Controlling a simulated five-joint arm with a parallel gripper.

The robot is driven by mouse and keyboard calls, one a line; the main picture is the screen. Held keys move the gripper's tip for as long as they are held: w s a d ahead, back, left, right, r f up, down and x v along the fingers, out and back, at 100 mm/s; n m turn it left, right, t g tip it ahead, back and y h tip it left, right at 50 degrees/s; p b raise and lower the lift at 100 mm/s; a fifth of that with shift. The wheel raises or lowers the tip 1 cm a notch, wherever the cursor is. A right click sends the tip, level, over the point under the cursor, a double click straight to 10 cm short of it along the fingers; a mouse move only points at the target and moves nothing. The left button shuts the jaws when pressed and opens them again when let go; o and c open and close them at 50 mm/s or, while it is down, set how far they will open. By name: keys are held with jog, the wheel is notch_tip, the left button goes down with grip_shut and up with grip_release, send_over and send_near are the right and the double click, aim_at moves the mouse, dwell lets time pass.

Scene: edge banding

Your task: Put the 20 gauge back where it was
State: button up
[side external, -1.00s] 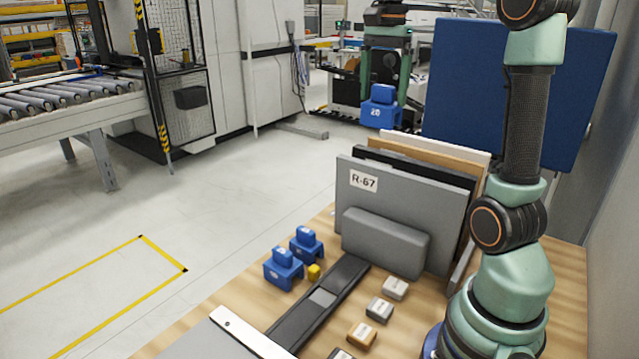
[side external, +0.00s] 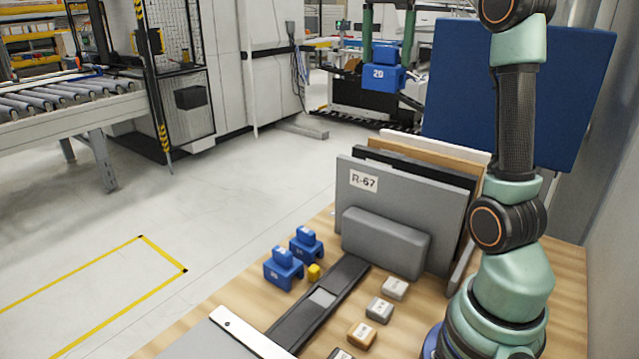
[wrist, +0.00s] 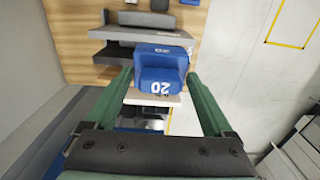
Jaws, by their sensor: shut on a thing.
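The 20 gauge (side external: 383,76) is a blue stepped block with a white "20" on it. My gripper (side external: 386,50) is shut on it and holds it up in the air, beyond the panel rack in the side external view. In the wrist view the gauge (wrist: 160,72) sits between the two green fingers of my gripper (wrist: 162,80). Two other blue gauges (side external: 306,246) (side external: 284,268) stand on the wooden table, left of the rack.
The rack holds upright panels, the front one a grey panel labelled R-67 (side external: 400,200). A grey block (side external: 385,243) stands before it. A dark rail (side external: 318,302), a small yellow piece (side external: 314,272) and several small labelled blocks (side external: 379,309) lie on the table. A large blue panel (side external: 570,95) stands behind my arm.

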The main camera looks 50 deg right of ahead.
jog(key=w+a+f+n, duration=0.4)
jog(key=w+a+f, duration=0.5)
jog(key=a, duration=0.3)
jog(key=w+a+f+n, duration=0.1)
jog(key=a+f+n, duration=0.2)
jog(key=a+f, duration=0.35)
jog(key=w+a+f+n, duration=0.1)
jog(key=a+f+n, duration=0.15)
jog(key=a, duration=0.75)
jog(key=shift+m, duration=0.25)
jog(key=shift+a+f, duration=0.2)
jog(key=shift+f, duration=10.2)
jog(key=o, duration=1.4)
jog(key=shift+f, duration=0.1)
